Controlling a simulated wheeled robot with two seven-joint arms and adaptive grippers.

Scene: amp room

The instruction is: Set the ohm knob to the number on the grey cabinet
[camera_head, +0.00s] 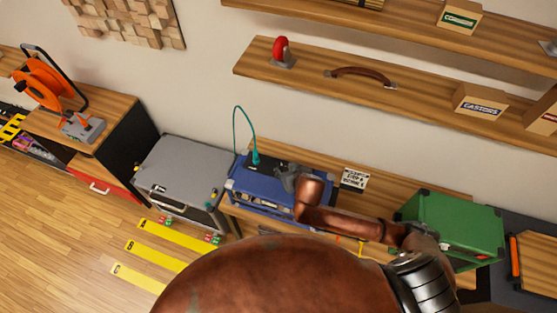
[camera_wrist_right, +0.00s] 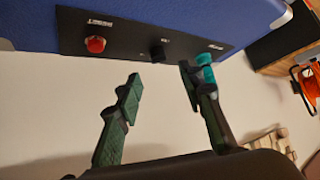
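The grey cabinet (camera_head: 187,168) stands left of the blue amp (camera_head: 270,200) in the head view; I cannot read a number on it. In the wrist view, the amp's black panel (camera_wrist_right: 125,38) carries a red knob (camera_wrist_right: 95,44), a small black knob (camera_wrist_right: 157,52) and a teal plug (camera_wrist_right: 205,66). Their labels are too small to read, so I cannot tell which is the ohm knob. My right gripper (camera_wrist_right: 160,77) is open and empty; its fingers flank the black knob's line of sight, the right finger overlapping the plug. It also shows in the head view (camera_head: 287,180). My left gripper is out of view.
A teal cable (camera_head: 243,112) loops from the amp's top. A white sign (camera_head: 355,178) and a green case (camera_head: 455,225) are to the right. Yellow strips (camera_head: 155,255) lie on the floor. Shelves (camera_head: 400,100) hang on the wall above; an orange reel (camera_head: 42,82) stands far left.

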